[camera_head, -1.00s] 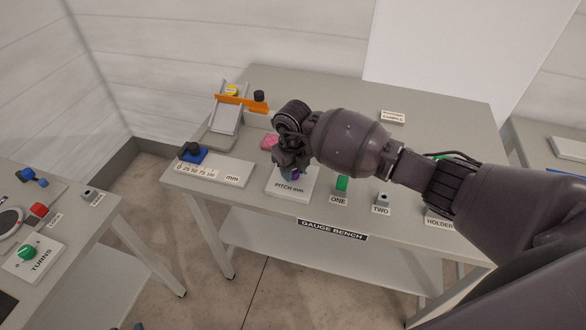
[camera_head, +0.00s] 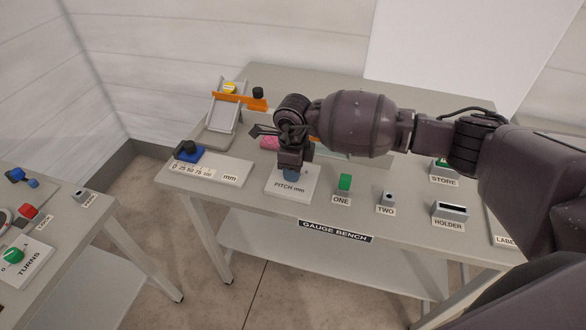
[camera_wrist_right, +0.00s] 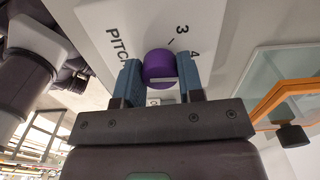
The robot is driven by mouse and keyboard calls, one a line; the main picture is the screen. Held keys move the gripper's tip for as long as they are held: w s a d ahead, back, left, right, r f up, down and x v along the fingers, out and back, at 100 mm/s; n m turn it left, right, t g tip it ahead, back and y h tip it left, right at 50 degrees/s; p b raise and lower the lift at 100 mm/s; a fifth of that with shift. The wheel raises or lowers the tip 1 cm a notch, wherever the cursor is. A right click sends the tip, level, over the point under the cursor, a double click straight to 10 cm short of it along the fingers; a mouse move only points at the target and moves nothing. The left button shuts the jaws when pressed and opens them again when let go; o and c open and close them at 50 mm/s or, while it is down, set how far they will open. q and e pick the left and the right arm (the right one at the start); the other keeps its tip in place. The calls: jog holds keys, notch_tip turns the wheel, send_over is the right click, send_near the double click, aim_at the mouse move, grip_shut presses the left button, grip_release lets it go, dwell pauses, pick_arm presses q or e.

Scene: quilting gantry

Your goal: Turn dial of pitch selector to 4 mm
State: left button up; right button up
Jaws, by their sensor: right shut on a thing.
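The pitch selector is a white plate (camera_head: 290,187) marked "PITCH mm" at the front of the gauge bench. Its plate also shows in the right wrist view (camera_wrist_right: 110,14). The purple dial (camera_wrist_right: 160,66) stands on it, with a pale line across its near side. The numbers 3 and 4 show beside the dial; which one it points to I cannot tell. My right gripper (camera_wrist_right: 160,82) is shut on the dial, one blue finger on each side. In the head view my right gripper (camera_head: 291,160) hides the dial. My left gripper is not in view.
A millimetre scale (camera_head: 215,171) with a blue slider (camera_head: 188,153) lies left of the selector. Behind it is a sloped grey stand with an orange bar (camera_head: 236,101).

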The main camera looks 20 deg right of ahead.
jog(key=shift+n, duration=0.4)
jog(key=o, duration=0.9)
jog(key=shift+r, duration=0.1)
notch_tip(320, 180, up, 11)
jog(key=shift+f, duration=0.15)
jog(key=shift+f, duration=0.1)
dwell(0.4)
